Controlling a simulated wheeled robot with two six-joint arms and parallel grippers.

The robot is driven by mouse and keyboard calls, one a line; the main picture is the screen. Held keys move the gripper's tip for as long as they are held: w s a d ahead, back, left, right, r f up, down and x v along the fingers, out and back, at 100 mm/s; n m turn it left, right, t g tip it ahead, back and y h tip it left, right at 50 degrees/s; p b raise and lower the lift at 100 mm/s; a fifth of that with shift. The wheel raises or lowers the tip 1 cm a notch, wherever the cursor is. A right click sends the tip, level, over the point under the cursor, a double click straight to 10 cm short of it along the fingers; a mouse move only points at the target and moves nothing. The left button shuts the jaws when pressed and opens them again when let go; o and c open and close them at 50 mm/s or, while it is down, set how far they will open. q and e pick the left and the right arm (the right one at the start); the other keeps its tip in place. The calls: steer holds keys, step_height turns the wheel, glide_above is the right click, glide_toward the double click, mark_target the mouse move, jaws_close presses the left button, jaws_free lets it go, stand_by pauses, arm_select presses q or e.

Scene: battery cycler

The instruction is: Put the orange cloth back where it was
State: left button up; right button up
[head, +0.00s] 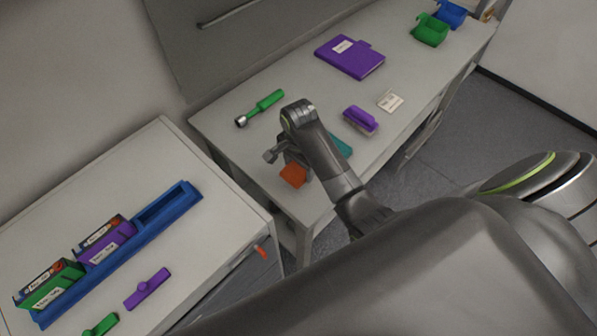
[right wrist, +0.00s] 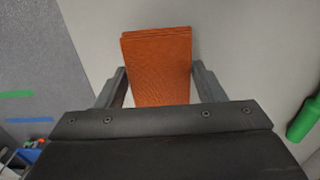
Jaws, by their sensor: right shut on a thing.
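The orange cloth (head: 293,175) is a small folded square at the near left end of the far table. My right gripper (head: 283,157) is shut on it from above. In the right wrist view the orange cloth (right wrist: 160,68) lies between the two fingers and sticks out beyond their tips. I cannot tell whether the cloth touches the table top or is just above it. My left gripper is not in view.
The far table (head: 222,118) carries a green-handled tool (head: 262,107), a purple folder (head: 349,57), a purple brush-like block (head: 360,120), a white card (head: 390,101) and a teal thing (head: 342,145) partly behind my arm. A blue rack (head: 125,243) stands on the near-left cabinet.

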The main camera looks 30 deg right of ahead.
mark_target(299, 168)
step_height(299, 168, down, 4)
steer(key=shift+r+p, duration=0.1)
steer(key=shift+p, duration=0.3)
steer(key=o, duration=1)
steer(key=shift+f, duration=0.2)
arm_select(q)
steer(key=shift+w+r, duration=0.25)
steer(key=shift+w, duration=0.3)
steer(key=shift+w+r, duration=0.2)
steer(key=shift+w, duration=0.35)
